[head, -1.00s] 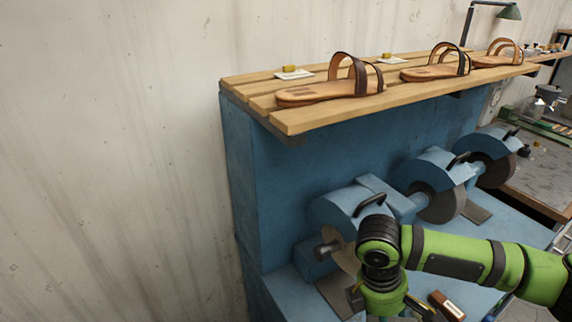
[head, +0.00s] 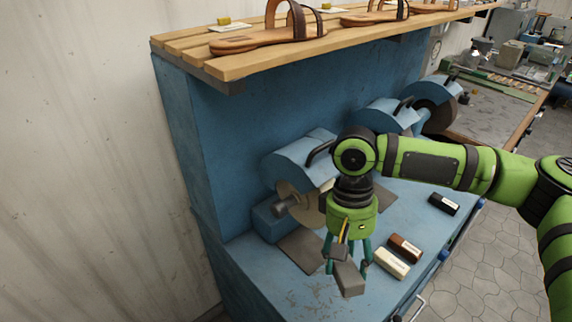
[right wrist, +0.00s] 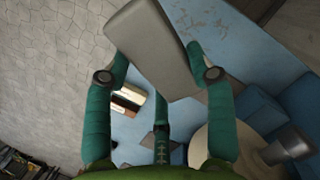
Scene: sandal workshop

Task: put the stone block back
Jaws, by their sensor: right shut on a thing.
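The stone block (head: 349,280) is a plain grey bar hanging tilted below my right gripper (head: 346,262). In the right wrist view the grey block (right wrist: 152,45) sits between the green fingers of the gripper (right wrist: 158,76), which are shut on it. In the head view the block shows over the front part of the blue bench top (head: 300,290); I cannot tell the exact gap below it. My left gripper is not in view.
A cream bar (head: 391,262), a brown bar (head: 405,247) and a black bar (head: 443,204) lie on the bench to the right. Grinding wheels under blue guards (head: 300,160) stand behind my gripper. A wooden shelf (head: 240,65) with sandals overhangs the back.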

